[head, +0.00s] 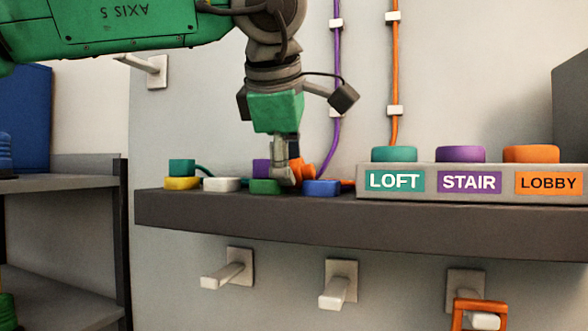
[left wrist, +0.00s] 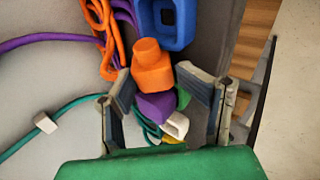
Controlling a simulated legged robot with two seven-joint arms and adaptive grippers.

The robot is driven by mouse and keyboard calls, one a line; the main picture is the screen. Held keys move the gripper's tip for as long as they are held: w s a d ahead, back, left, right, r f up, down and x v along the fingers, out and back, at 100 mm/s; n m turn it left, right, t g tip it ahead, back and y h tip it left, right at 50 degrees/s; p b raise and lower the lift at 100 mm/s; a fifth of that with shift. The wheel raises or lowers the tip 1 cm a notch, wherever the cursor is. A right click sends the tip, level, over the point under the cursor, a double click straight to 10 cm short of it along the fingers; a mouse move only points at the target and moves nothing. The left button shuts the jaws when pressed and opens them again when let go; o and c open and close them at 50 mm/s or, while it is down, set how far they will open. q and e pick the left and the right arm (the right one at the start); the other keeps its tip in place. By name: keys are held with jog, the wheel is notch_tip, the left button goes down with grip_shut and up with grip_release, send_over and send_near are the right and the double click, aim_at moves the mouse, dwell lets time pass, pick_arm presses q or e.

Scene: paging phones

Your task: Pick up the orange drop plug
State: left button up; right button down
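The orange drop plug (head: 307,171) is on the dark shelf, partly hidden behind my left gripper (head: 287,176) in the head view. In the left wrist view the plug (left wrist: 152,72) is a rounded orange block with a round knob. My left gripper (left wrist: 160,88) points down with its fingers apart. The plug lies between the two fingertips, close to the left one, with a small gap to the right one. I cannot tell whether either finger touches it. My right gripper is not in view.
A purple plug (left wrist: 154,105) sits right beside the orange one. Blue (head: 322,188), green (head: 265,187), white (head: 222,185) and yellow (head: 182,183) blocks crowd the shelf (head: 350,223). A panel (head: 430,195) labelled LOFT, STAIR, LOBBY stands to the right. Orange and purple cables run up the wall.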

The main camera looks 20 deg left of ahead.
aim_at(294, 161)
pick_arm(q)
jog(key=shift+w+d+f, duration=0.3)
jog(key=shift+w+d, duration=0.1)
jog(key=shift+w, duration=0.35)
jog(key=shift+c, duration=0.3)
jog(key=shift+w, duration=0.1)
jog(key=c, duration=0.7)
jog(key=shift+c, duration=0.8)
jog(key=shift+s+a+r, duration=0.15)
jog(key=shift+s, duration=0.3)
jog(key=shift+w+r, duration=0.2)
jog(key=shift+r, duration=0.2)
notch_tip(294, 161, up, 9)
jog(key=shift+s+r, duration=0.1)
jog(key=shift+r, duration=0.05)
